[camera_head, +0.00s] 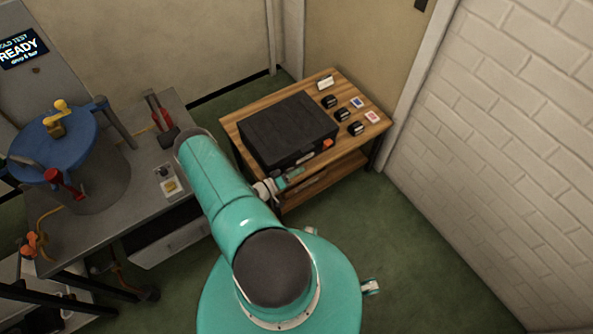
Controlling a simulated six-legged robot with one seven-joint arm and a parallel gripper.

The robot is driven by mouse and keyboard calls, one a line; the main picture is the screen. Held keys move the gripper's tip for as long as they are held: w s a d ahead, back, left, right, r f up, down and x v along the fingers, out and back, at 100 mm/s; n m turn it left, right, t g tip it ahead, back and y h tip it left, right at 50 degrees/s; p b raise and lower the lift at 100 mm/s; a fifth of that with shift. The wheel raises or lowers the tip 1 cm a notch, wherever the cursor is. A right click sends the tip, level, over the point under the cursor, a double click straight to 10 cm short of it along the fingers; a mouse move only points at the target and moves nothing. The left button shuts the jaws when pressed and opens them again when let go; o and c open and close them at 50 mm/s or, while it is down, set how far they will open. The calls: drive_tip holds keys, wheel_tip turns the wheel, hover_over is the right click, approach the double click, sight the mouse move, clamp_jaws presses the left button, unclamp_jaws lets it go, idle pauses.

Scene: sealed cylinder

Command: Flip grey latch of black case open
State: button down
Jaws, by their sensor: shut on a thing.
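The black case (289,128) lies closed on the wooden table, with its lid down. An orange latch (327,143) shows at the right end of its front edge. My gripper (293,174) is at the left part of the case's front edge, small and partly hidden by its own wrist. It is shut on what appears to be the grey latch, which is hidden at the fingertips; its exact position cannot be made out.
The wooden table (232,123) has a lower shelf. Several small black items (342,114) and cards stand right of the case. A grey bench (120,200) with a blue-lidded cylinder (75,135) is at left. A white brick wall (500,130) bounds the right; green floor lies open before it.

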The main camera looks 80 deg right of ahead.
drive_tip(key=shift+s+a+f+m, duration=0.1)
drive_tip(key=shift+f+m, duration=0.4)
drive_tip(key=shift+m, duration=0.65)
drive_tip(key=shift+s+a+f+m, duration=0.1)
drive_tip(key=shift+f+m, duration=0.35)
drive_tip(key=shift+m, duration=0.65)
drive_tip(key=shift+s+a+f+m, duration=0.1)
drive_tip(key=shift+f+m, duration=0.4)
drive_tip(key=shift+m, duration=0.65)
drive_tip(key=shift+w, duration=0.1)
drive_tip(key=c, duration=1.6)
unclamp_jaws()
drive_tip(key=shift+a, duration=0.1)
drive_tip(key=v, duration=1.3)
drive_tip(key=shift+w+a, duration=0.25)
